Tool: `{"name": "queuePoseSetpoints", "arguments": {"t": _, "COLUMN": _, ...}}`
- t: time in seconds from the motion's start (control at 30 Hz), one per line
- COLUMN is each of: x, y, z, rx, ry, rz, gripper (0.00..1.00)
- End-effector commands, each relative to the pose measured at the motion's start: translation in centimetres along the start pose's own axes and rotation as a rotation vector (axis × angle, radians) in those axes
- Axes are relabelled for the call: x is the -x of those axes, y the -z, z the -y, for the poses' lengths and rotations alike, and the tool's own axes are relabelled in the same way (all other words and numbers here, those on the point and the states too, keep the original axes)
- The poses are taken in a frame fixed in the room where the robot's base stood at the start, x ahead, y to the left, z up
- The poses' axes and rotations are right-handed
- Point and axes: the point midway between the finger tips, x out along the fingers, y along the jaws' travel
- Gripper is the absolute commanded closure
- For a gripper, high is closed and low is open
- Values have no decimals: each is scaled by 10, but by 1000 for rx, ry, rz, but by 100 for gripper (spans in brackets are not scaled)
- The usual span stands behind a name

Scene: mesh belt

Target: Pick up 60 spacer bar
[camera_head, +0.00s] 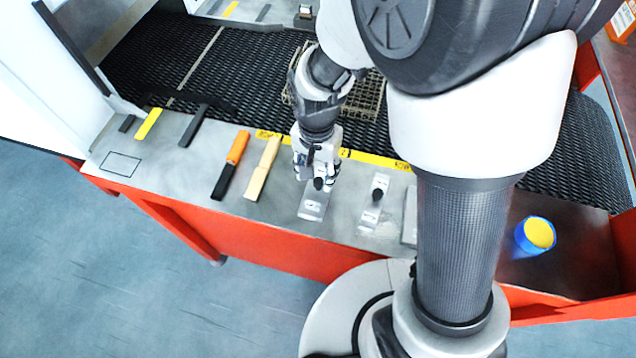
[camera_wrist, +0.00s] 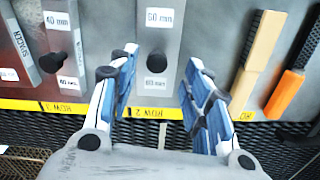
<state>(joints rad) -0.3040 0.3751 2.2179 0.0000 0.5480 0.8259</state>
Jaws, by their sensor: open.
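The 60 spacer bar (camera_wrist: 175,42) is a flat grey metal bar with white "60 mm" labels and a black knob, lying on the grey bench top. It also shows in the head view (camera_head: 311,208), partly hidden under my gripper. My gripper (camera_wrist: 161,60) is open and empty, with one finger on each side of the bar around the knob. In the head view my gripper (camera_head: 317,178) points down over the bar. I cannot tell how far the fingertips are above the bench.
A similar 40 mm bar (camera_head: 370,214) with a black knob lies to the right. A wooden piece (camera_head: 262,168) and an orange-and-black tool (camera_head: 231,165) lie to the left. A blue cup with a yellow top (camera_head: 537,235) stands far right. The black mesh belt (camera_head: 150,75) runs behind.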

Motion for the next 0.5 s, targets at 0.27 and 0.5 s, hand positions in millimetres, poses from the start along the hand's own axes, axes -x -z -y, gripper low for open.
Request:
{"name": "queuePoseSetpoints", "arguments": {"t": 0.27, "x": -42, "y": -2, "z": -4, "rx": 0, "ry": -2, "rz": 2, "gripper": 55}}
{"name": "queuePoseSetpoints", "arguments": {"t": 0.5, "x": -48, "y": -1, "z": -4, "rx": 0, "ry": 0, "rz": 1, "gripper": 55}}
